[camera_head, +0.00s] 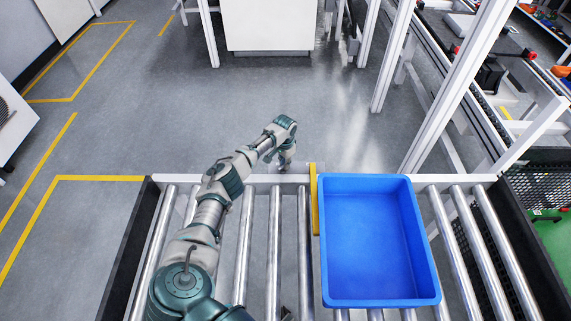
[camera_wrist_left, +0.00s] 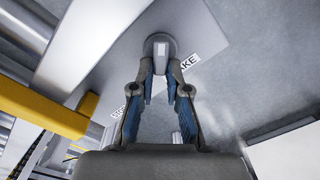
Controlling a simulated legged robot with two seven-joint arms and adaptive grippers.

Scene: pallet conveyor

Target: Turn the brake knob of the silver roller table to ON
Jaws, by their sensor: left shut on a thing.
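The silver roller table (camera_head: 273,250) runs across the bottom of the head view. In the left wrist view, the grey brake knob (camera_wrist_left: 160,46) has a pale rectangular mark and sits on a grey metal plate. My left gripper (camera_wrist_left: 160,68) is shut on this knob, with one finger on each side. The letters "AKE" show on a white label (camera_wrist_left: 187,64) beside it; the fingers hide other lettering. In the head view, my left gripper (camera_head: 286,165) is at the table's far edge, and the knob is hidden there. My right gripper is not in view.
A blue bin (camera_head: 370,300) stands on the rollers to the right of my left arm. A yellow bar (camera_head: 314,200) runs along its left side and also shows in the left wrist view (camera_wrist_left: 40,108). White posts (camera_head: 395,50) stand at right.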

